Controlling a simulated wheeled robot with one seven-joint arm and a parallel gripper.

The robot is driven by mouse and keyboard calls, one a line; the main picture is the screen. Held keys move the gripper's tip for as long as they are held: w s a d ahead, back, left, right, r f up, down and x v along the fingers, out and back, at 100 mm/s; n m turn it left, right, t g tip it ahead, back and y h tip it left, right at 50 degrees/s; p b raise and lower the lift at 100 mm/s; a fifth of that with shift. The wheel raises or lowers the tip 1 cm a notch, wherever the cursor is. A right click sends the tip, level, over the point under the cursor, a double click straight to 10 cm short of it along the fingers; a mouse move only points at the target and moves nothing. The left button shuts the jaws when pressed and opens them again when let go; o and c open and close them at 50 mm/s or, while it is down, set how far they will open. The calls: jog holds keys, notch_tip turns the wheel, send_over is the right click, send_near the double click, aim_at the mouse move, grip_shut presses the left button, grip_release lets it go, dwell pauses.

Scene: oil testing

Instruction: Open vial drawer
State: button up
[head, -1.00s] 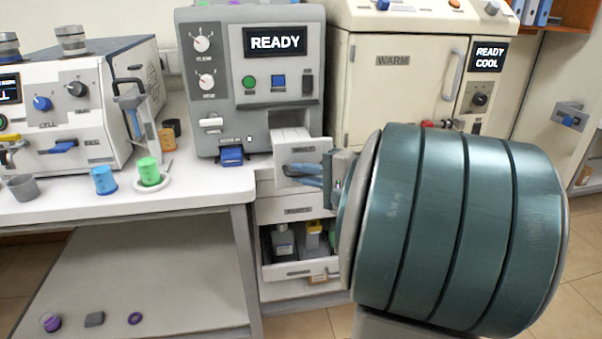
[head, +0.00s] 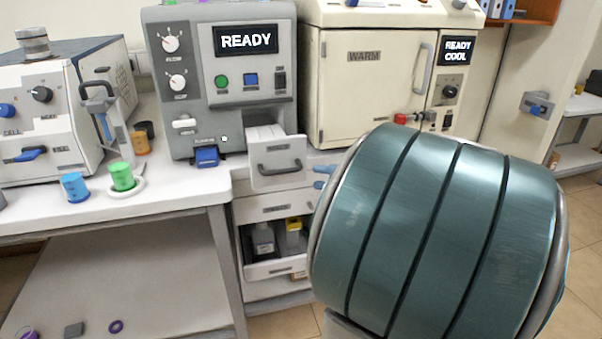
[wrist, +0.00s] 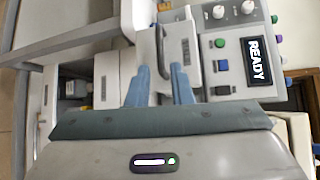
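The top drawer (head: 277,165) of the cabinet stands pulled out, with white contents visible inside. Its dark handle (head: 280,168) is in clear view, and it also shows in the wrist view (wrist: 166,52). The labels are too small to read, so I cannot tell which drawer is the vial drawer. My gripper (head: 321,178) is to the right of the handle and apart from it. In the wrist view my gripper (wrist: 160,82) has its two blue fingers spread, with nothing held between them. My arm hides part of the cabinet's right side.
A closed drawer (head: 277,208) lies below, and under it an open drawer (head: 276,268) holds bottles. A grey READY machine (head: 200,125) and a cream WARM oven (head: 368,90) stand behind. Blue (head: 75,187) and green (head: 121,176) cups stand on the left bench.

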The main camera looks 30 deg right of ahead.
jog(key=shift+v, duration=1.6)
jog(key=s+a+n+g+h+p, duration=0.1)
jog(key=a+n+g+h+p, duration=0.2)
jog(key=a, duration=0.7)
jog(key=s+a+r+n+g+h+p, duration=0.1)
jog(key=a+n+g+h+p, duration=0.3)
jog(key=a+n+g+p, duration=0.4)
jog(key=s+a+n+p, duration=0.1)
jog(key=a+n+p, duration=0.2)
jog(key=p, duration=0.2)
jog(key=shift+a+r+g, duration=0.15)
jog(key=shift+r+g, duration=0.05)
jog(key=shift+g, duration=0.1)
